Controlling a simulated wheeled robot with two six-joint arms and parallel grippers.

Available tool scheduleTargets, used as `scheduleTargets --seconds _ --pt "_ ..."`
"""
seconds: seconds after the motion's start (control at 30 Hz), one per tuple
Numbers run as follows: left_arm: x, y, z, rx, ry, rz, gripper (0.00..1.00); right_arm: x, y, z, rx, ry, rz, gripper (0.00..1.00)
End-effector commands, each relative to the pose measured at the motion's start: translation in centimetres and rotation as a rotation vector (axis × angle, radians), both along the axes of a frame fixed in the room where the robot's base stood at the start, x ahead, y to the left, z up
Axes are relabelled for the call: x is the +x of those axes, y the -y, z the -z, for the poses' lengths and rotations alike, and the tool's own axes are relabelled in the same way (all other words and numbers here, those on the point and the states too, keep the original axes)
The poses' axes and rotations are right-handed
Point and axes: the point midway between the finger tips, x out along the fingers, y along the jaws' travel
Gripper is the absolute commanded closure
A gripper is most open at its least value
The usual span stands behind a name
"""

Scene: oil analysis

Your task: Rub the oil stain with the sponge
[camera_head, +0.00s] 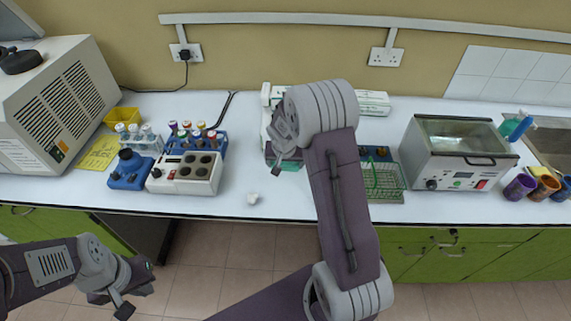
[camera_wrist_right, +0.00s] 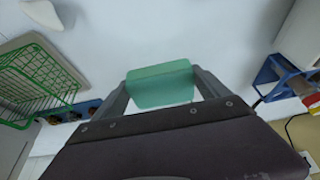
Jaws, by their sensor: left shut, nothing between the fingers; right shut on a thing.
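The green sponge (camera_wrist_right: 160,84) is held between the two fingers of my right gripper (camera_wrist_right: 163,92) in the right wrist view, above the white countertop. In the head view, my right arm reaches over the middle of the counter and hides much of its gripper. A bit of green shows below the wrist there. I cannot make out an oil stain in either view; part of the counter is hidden behind my right arm. My left gripper (camera_head: 128,296) is shut and empty, low at the left, in front of the counter.
A green wire basket (camera_head: 383,180) and a water bath (camera_head: 460,155) stand right of my right arm. A white heating block (camera_head: 185,173) and blue tube racks stand to the left.

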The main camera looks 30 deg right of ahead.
Motion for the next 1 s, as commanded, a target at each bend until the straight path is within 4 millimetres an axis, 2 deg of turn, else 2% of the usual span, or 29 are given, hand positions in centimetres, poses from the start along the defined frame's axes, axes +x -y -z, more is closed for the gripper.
scheduleTargets --seconds 0.03,0.1,0.23,0.87,1.0 --pt "0.0 0.0 -0.8 0.000 0.000 0.000 1.00 0.1 0.0 -0.9 0.000 0.001 0.000 0.53" --pt "0.0 0.0 -1.3 0.000 0.000 0.000 1.00 0.2 0.0 -1.5 0.000 0.001 -0.001 0.53" --pt "0.0 0.0 -1.8 0.000 0.000 0.000 1.00 0.3 0.0 -2.1 0.000 0.001 -0.001 0.53" --pt "0.0 0.0 -1.7 0.000 0.000 0.000 1.00 0.2 0.1 -2.0 -0.001 0.000 -0.015 0.53" --pt "0.0 0.0 -1.7 0.000 0.000 0.000 1.00 -1.6 0.0 -1.3 -0.001 -0.003 -0.052 0.53"
